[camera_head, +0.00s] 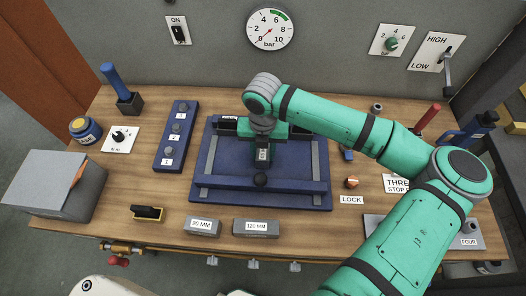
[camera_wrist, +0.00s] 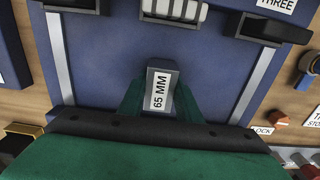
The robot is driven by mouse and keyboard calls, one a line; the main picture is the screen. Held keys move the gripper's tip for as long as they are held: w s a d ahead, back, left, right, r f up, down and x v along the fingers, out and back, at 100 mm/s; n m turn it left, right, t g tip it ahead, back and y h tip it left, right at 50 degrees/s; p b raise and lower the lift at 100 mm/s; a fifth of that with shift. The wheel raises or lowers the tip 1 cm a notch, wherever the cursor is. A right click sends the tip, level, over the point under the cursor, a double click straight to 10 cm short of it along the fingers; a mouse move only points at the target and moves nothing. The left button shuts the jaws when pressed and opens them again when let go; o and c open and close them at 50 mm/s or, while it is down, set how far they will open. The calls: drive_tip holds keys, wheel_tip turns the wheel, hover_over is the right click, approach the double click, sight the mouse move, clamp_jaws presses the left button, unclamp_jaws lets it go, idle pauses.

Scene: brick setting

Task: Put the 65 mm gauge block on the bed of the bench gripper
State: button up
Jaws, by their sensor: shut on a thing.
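The bench gripper is a blue frame with a flat blue bed (camera_head: 217,164) at the middle of the bench, between two grey side rails. Its bed also shows in the wrist view (camera_wrist: 110,65), with dark jaw pieces at the far side. My gripper (camera_head: 263,150) is over this bed, pointing down. It is shut on the grey 65 mm gauge block (camera_wrist: 162,88), whose white label faces the wrist camera. The block shows between the fingers in the head view (camera_head: 263,155). Its lower end is hidden, so I cannot tell whether it touches the bed.
Two labelled grey blocks, one shorter (camera_head: 203,227) and one marked 120 MM (camera_head: 256,228), lie along the front edge. A blue three-button panel (camera_head: 176,136) stands left of the bench gripper. An orange lock knob (camera_head: 352,182) is to its right. A grey box (camera_head: 50,185) stands at the left.

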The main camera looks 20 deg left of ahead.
sight(263, 151)
drive_tip(key=o, duration=1.2)
drive_tip(key=shift+c, duration=0.2)
wheel_tip(263, 151, up, 12)
drive_tip(key=shift+r, duration=0.15)
